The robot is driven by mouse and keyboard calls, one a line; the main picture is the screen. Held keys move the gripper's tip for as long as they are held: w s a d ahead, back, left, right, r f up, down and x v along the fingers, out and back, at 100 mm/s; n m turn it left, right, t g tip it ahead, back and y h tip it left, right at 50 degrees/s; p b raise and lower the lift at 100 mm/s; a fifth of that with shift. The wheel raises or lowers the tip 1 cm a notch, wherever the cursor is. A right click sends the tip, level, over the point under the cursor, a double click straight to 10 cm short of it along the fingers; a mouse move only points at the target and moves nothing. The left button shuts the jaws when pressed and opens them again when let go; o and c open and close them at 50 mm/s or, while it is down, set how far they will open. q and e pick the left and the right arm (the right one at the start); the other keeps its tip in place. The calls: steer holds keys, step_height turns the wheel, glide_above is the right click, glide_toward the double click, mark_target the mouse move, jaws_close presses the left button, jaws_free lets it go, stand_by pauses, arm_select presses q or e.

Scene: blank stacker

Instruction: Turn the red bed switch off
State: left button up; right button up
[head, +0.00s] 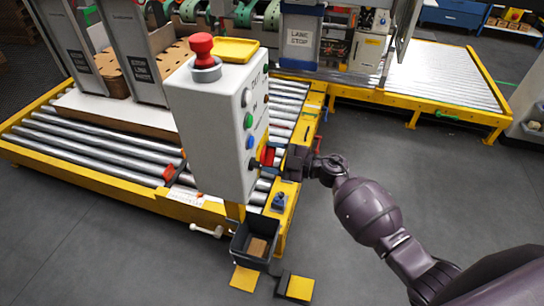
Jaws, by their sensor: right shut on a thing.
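A light grey control box (209,125) stands upright in the middle of the head view. On its side facing my right arm is a red switch (267,156) with a bit of yellow around it, low down near the edge. My right gripper (276,161) reaches in from the right and is shut on the red switch. The fingers partly hide it, so its exact position is hard to read. My left gripper is not in view.
A red mushroom button (202,48) and a yellow tray (232,50) sit on top of the box. White, green (248,121) and blue buttons line its side. A yellow-framed roller conveyor (90,146) runs behind. A dark bin (254,243) is below. Floor at right is clear.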

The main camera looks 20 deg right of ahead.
steer(key=shift+n, duration=0.3)
steer(key=n+b, duration=0.1)
steer(key=n, duration=0.3)
steer(key=shift+f, duration=0.2)
steer(key=n+b, duration=0.2)
steer(key=n, duration=0.3)
steer(key=shift+f, duration=0.15)
steer(key=shift+n, duration=0.5)
steer(key=n+b, duration=0.1)
steer(key=n, duration=0.1)
steer(key=shift+n+b, duration=0.85)
steer(key=shift+n, duration=0.65)
steer(key=shift+n+b, duration=0.35)
steer(key=shift+n, duration=0.75)
